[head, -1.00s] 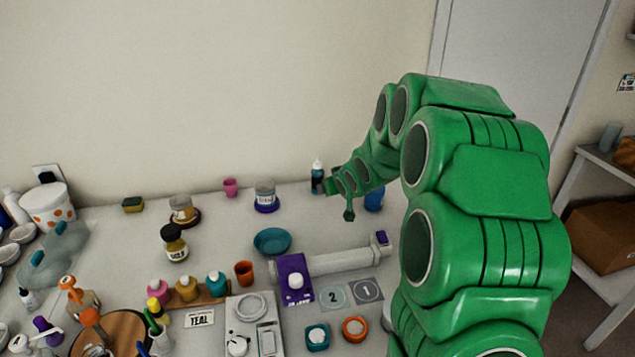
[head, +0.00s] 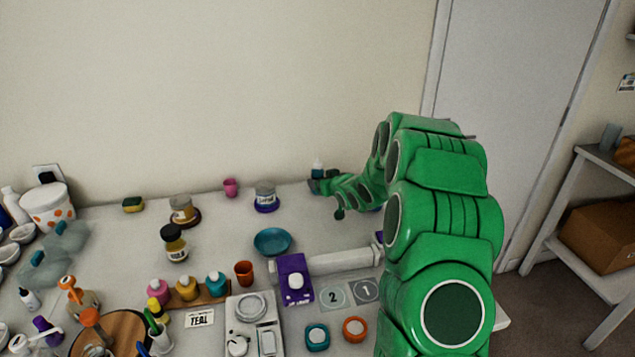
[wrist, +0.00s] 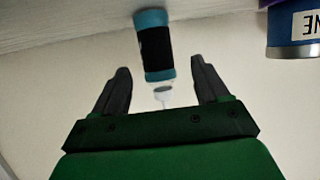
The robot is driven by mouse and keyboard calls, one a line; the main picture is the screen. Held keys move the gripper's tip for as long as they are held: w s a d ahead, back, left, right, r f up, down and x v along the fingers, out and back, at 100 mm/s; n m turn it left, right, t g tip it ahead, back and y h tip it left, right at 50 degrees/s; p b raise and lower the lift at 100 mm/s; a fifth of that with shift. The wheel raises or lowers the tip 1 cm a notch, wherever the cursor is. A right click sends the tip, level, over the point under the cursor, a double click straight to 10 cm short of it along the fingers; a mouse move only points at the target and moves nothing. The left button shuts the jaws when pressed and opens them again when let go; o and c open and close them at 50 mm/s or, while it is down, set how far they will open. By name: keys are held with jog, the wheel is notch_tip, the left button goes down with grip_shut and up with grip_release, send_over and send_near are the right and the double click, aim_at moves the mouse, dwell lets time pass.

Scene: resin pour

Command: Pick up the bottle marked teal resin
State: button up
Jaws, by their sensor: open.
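A bottle with a dark label, teal ends and a clear nozzle (wrist: 155,48) shows in the wrist view, where the picture is upside down. Its label cannot be read. In the head view only its pale top (head: 318,166) shows, at the back of the table by the wall; my gripper hides the rest. My gripper (wrist: 159,68) is open, with one finger on each side of the bottle's nozzle end in the picture. The fingers look apart from it; how deep it sits between them is unclear. My gripper also shows at the back of the table (head: 325,185).
A blue container with a white label (wrist: 295,30) stands beside the bottle. A teal bowl (head: 272,242) and a white roller (head: 330,260) lie in front. A TEAL card (head: 200,318) lies near the front.

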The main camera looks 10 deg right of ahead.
jog(key=shift+x, duration=2.85)
jog(key=shift+d+r, duration=0.1)
jog(key=shift+d, duration=0.05)
jog(key=c, duration=1.1)
